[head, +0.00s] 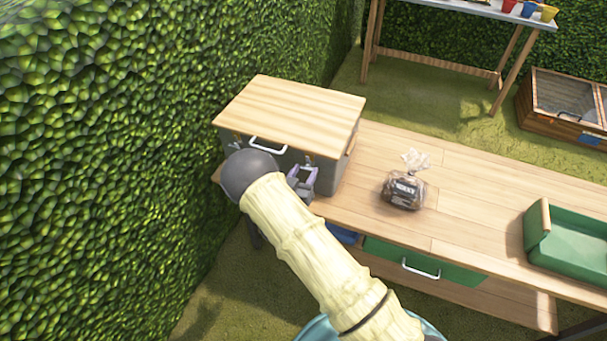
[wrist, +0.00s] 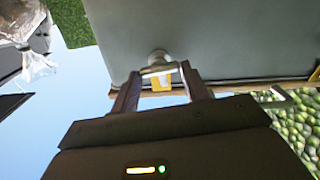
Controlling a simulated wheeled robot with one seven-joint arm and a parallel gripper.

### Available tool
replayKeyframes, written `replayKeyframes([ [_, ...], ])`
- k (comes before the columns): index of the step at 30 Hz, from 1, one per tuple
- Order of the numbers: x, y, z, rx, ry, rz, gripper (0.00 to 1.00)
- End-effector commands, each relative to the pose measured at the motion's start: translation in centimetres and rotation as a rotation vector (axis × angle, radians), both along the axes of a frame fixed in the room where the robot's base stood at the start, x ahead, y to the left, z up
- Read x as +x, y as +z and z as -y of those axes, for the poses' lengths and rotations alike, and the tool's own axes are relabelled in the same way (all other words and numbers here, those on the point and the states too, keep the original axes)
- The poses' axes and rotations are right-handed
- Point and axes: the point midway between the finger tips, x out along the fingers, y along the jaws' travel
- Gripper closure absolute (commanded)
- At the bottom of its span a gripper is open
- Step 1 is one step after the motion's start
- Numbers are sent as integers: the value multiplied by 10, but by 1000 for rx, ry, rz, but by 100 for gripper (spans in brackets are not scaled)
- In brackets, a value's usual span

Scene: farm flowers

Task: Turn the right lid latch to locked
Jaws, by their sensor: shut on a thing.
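A grey box (head: 331,176) with a light wooden lid (head: 290,102) stands at the left end of the bench. The right lid latch (head: 309,159) is on its front near the right corner. In the wrist view the latch shows as a round metal pivot (wrist: 158,57) with a bar, beside a yellow tab (wrist: 161,82). My gripper (head: 303,176) is at the box front. In the wrist view its two fingers (wrist: 161,80) stand on either side of the latch bar and are shut on it. The fingers partly hide the bar, so its exact angle is unclear.
A lid handle (head: 268,145) and a left latch (head: 236,138) are also on the box front. A bagged package (head: 404,190) and green tray (head: 570,255) stand right on the bench (head: 465,205). A hedge (head: 120,150) is close at left.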

Motion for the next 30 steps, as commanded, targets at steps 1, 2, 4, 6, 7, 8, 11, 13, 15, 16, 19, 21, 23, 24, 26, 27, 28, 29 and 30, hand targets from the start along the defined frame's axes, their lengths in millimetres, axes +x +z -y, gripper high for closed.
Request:
replayKeyframes([
  [1,0,-3,-1,35,1,13,77],
  [2,0,-3,-1,55,1,20,77],
  [4,0,-3,0,101,1,38,77],
  [6,0,-2,0,135,2,50,77],
  [7,0,-2,0,144,2,53,77],
  [8,0,-1,0,152,2,55,77],
  [11,0,0,-1,158,3,57,77],
  [13,0,0,-1,158,3,57,77],
  [15,0,0,-1,157,3,57,77],
  [16,0,0,-1,157,3,57,77],
  [19,0,0,-1,157,3,57,35],
  [21,0,0,0,156,3,56,33],
  [23,0,0,0,156,2,57,33],
  [24,0,0,0,155,2,56,33],
  [26,0,0,0,155,2,56,33],
  [27,-1,0,0,155,2,56,33],
  [28,-1,0,0,155,2,56,33],
  [29,-1,0,0,155,2,56,33],
  [30,-3,0,-1,155,2,56,33],
])
